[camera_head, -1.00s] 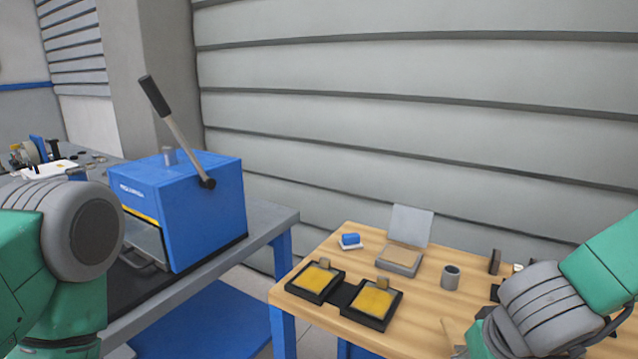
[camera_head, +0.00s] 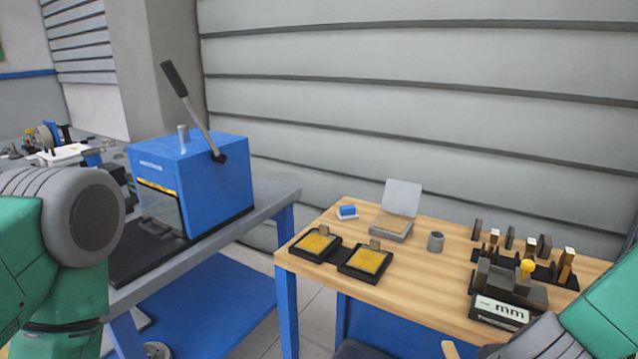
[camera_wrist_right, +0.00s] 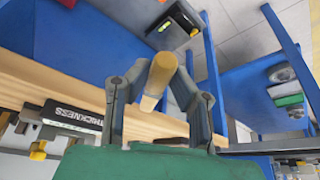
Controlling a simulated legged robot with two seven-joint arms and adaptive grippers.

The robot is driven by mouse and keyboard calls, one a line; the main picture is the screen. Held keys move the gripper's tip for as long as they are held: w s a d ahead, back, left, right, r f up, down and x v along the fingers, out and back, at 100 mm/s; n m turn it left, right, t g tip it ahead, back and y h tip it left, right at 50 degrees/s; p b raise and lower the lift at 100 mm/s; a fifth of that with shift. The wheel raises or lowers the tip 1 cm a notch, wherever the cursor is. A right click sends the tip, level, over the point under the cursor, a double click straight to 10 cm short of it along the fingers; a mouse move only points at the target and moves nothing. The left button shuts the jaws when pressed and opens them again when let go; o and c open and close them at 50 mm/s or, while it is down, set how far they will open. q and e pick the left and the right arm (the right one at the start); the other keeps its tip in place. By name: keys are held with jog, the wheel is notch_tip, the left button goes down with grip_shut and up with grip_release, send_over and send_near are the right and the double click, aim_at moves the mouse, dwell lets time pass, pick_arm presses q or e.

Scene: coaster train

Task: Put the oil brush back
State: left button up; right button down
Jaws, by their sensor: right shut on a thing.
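The oil brush shows in the right wrist view as a short pale wooden handle (camera_wrist_right: 152,102) with a brownish end. My right gripper (camera_wrist_right: 158,78) is shut around it. In the head view only a small wooden tip of the brush (camera_head: 449,350) shows at the bottom edge, in front of the wooden table; the gripper's fingers are hidden below the frame. A small grey cup (camera_head: 436,242) stands upright on the table, apart from the brush. Whether the cup is empty cannot be told. My left gripper is out of view; only the left arm shows.
The wooden table (camera_head: 420,290) bears two black trays with yellow pads (camera_head: 317,243), an open grey box (camera_head: 391,227), a blue block (camera_head: 347,211), a thickness gauge (camera_head: 500,311) and a row of upright blocks (camera_head: 510,241). A blue lever press (camera_head: 190,180) stands on the left bench.

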jog(key=shift+s, duration=0.25)
jog(key=shift+w+f, duration=0.1)
